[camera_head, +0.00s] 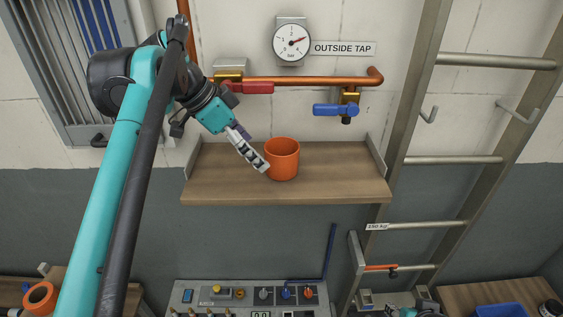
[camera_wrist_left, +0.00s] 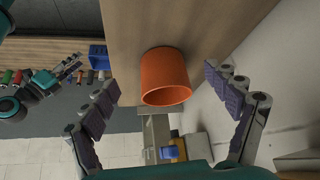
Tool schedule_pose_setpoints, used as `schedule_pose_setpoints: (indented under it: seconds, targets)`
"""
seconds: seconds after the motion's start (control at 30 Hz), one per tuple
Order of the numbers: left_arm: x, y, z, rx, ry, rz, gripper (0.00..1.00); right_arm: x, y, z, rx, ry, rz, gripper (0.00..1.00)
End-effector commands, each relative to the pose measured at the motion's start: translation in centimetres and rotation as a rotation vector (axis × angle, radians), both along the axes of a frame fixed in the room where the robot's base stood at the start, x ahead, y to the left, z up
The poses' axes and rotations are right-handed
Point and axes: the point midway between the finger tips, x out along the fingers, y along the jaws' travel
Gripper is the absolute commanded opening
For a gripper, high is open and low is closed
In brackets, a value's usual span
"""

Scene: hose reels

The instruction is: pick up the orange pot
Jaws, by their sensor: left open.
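The orange pot (camera_head: 282,159) stands upright on the wooden wall shelf (camera_head: 225,187), near its middle. My left gripper (camera_head: 264,165) is open at the pot's left side in the head view, its fingers slanting down to the right. In the left wrist view the pot (camera_wrist_left: 166,78) lies between the two spread fingers of my left gripper (camera_wrist_left: 162,82), with a gap on both sides. I cannot tell in the head view whether a finger touches the pot. My right gripper (camera_wrist_left: 68,72) shows small at the left of the left wrist view; its opening is unclear.
Above the shelf run a copper pipe (camera_head: 320,81) with a red lever (camera_head: 247,87) and a blue tap handle (camera_head: 336,110). A metal ladder (camera_head: 410,120) stands right of the shelf. A control panel (camera_head: 250,295) is below. The shelf's right part is clear.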

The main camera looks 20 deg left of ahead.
Motion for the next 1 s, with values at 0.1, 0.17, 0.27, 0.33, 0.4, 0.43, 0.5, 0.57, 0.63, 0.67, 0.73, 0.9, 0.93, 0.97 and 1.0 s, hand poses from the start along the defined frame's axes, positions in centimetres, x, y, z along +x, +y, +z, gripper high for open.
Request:
schedule_pose_setpoints:
  seconds: [0.1, 0.17, 0.27, 0.33, 0.4, 0.43, 0.5, 0.57, 0.63, 0.67, 0.73, 0.9, 0.93, 0.97, 1.0]
  targets:
    - [1.2, -1.6, 0.0, 0.001, 0.000, -0.002, 0.88, 0.0, 0.0, -0.1, 0.000, 0.000, 0.000, 0.40]
    - [1.6, -2.0, 0.0, 0.000, 0.000, -0.002, 0.88, 0.0, 0.0, -0.1, 0.000, 0.000, 0.000, 0.40]
    - [1.9, -2.4, 0.0, 0.000, -0.001, 0.001, 0.88, 0.0, 0.0, -0.1, 0.000, 0.000, 0.000, 0.40]
    - [2.0, -2.5, -0.3, 0.000, -0.001, 0.001, 0.88, 0.0, 0.0, -0.3, 0.000, 0.000, 0.000, 0.40]
    - [2.2, -2.8, -0.9, 0.000, -0.001, -0.001, 0.88, 0.0, 0.0, -0.9, 0.000, 0.000, 0.000, 0.40]
    - [2.3, -2.9, -1.3, 0.000, -0.001, -0.001, 0.88, 0.0, 0.0, -1.2, 0.000, 0.000, 0.000, 0.40]
    - [2.6, -3.4, -2.3, -0.001, -0.001, -0.002, 0.88, 0.0, 0.0, -2.0, 0.000, 0.000, 0.000, 0.40]
    - [3.0, -3.8, -3.2, 0.000, 0.000, -0.001, 0.88, 0.0, 0.0, -2.7, 0.000, 0.000, 0.000, 0.40]
    - [3.3, -4.2, -4.0, 0.000, 0.000, -0.002, 0.88, 0.0, 0.0, -3.4, 0.000, 0.000, 0.000, 0.40]
    - [3.4, -4.4, -4.2, 0.000, -0.001, -0.002, 0.88, 0.0, 0.0, -3.6, 0.000, 0.000, 0.000, 0.40]
    - [3.6, -4.5, -4.4, 0.000, -0.001, -0.001, 0.88, 0.0, 0.0, -3.7, 0.000, 0.000, 0.000, 0.40]
    - [3.6, -4.5, -4.2, 0.000, 0.000, 0.001, 0.88, 0.0, 0.0, -3.5, 0.000, 0.000, 0.000, 0.40]
    - [3.6, -4.5, -4.2, 0.000, 0.000, 0.001, 0.85, 0.0, 0.0, -3.4, 0.000, 0.000, 0.000, 0.40]
    - [3.6, -4.5, -4.2, 0.000, 0.000, 0.001, 0.77, 0.0, 0.0, -3.4, 0.000, 0.000, 0.000, 0.40]
    - [3.6, -4.5, -4.2, 0.000, 0.000, 0.001, 0.66, 0.0, 0.0, -3.4, 0.000, 0.000, 0.000, 0.40]
